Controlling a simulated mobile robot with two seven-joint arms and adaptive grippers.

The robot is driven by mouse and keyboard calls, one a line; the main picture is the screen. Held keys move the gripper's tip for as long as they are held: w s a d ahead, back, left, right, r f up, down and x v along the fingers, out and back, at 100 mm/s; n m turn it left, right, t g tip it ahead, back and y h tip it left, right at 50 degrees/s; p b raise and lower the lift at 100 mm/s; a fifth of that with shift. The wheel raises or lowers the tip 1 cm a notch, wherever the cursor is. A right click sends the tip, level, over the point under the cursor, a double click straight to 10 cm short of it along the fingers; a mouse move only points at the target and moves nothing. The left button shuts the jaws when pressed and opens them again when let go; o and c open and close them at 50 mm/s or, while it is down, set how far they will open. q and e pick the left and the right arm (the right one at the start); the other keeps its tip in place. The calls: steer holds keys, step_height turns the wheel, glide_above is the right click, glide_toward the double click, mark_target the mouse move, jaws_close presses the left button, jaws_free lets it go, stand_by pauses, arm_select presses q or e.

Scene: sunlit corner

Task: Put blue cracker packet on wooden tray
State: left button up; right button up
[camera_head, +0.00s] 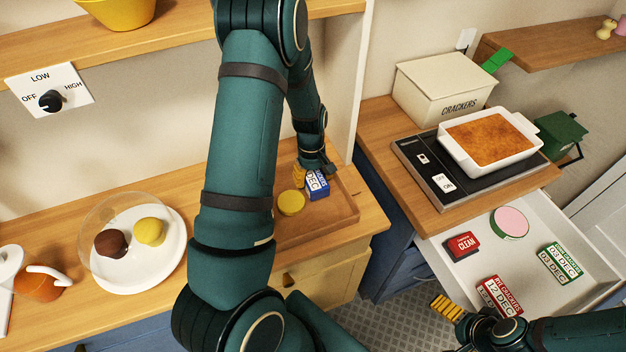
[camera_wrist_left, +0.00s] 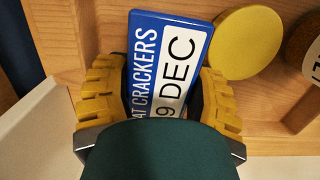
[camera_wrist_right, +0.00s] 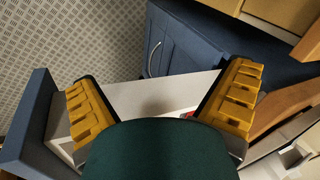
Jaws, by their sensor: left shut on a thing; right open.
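The blue cracker packet (camera_head: 317,184) is at the wooden tray (camera_head: 335,222) in the head view. In the left wrist view the packet (camera_wrist_left: 165,62), with a white date label, lies between the yellow fingers of my left gripper (camera_wrist_left: 160,105), which is shut on it. The tray (camera_wrist_left: 270,100) shows below and around the packet; I cannot tell whether the packet touches its floor. My right gripper (camera_wrist_right: 165,95) is open and empty. In the head view it is near the front of the open drawer, at the lower right.
A round yellow item (camera_head: 291,203) is beside the packet. The open white drawer (camera_head: 520,262) holds a red box (camera_head: 463,245), a pink-topped round tin (camera_head: 510,223), a green packet (camera_head: 561,262) and a red packet (camera_head: 499,297). A hob with a baking dish (camera_head: 490,141) stands above it.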

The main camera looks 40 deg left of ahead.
arm_select(q)
steer(key=shift+w+f, duration=0.1)
steer(key=shift+f, duration=0.5)
steer(key=o, duration=1.3)
steer(key=shift+f, duration=0.1)
